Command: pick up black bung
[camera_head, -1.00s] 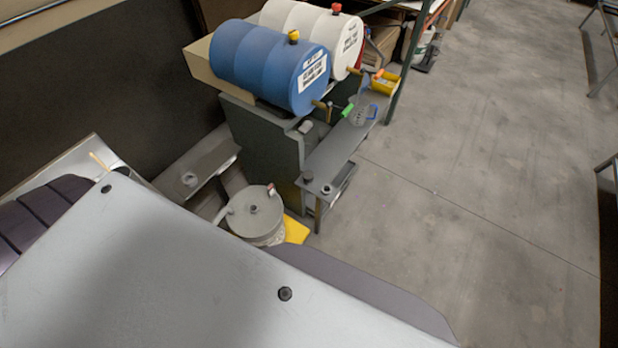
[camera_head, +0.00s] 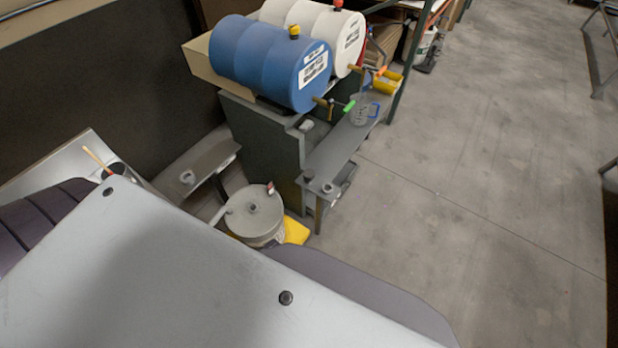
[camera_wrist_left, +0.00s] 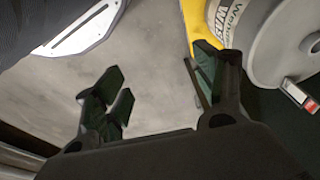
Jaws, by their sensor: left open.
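A small dark plug (camera_head: 253,207), which may be the black bung, sits in the middle of the lid of a grey drum (camera_head: 268,231). Another small dark round piece (camera_head: 309,174) lies on the near end of the grey bench; I cannot tell for sure which is the bung. In the left wrist view, my left gripper (camera_wrist_left: 158,75) is open and empty, with bare floor between its fingers. The drum (camera_wrist_left: 262,40) is beside its right finger, and a dark part (camera_wrist_left: 312,43) shows at the right edge. My right gripper is not in view.
A blue barrel (camera_head: 270,62) and a white barrel (camera_head: 345,45) lie on a dark stand behind. The grey bench (camera_head: 335,148) carries a clear jug (camera_head: 362,114). A yellow piece (camera_head: 296,231) is beside the drum.

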